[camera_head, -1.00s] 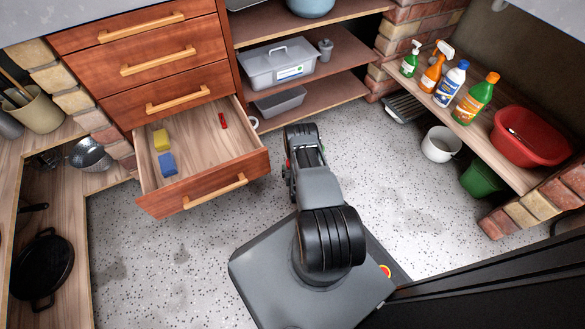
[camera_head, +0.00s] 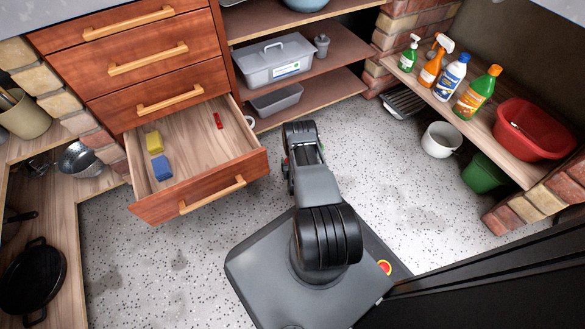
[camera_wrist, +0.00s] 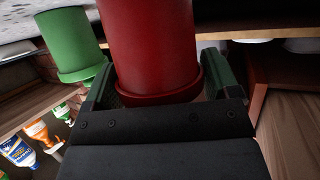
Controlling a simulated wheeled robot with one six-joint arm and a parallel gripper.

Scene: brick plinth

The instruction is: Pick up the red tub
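The red tub (camera_wrist: 153,45) fills the upper middle of the wrist view, its rim close to my palm. This view is upside down, since the bottles in it stand on their heads. My gripper (camera_wrist: 163,75) has one finger on each side of the tub, spread about as wide as the tub. Whether the pads press on it or a small gap is left, I cannot tell. The tub's base is cut off by the picture edge. In the head view my arm hides the gripper, and I cannot make out this tub there.
A red basin (camera_head: 535,128) and several bottles (camera_head: 478,93) stand on that shelf. An open drawer (camera_head: 200,145) juts out left.

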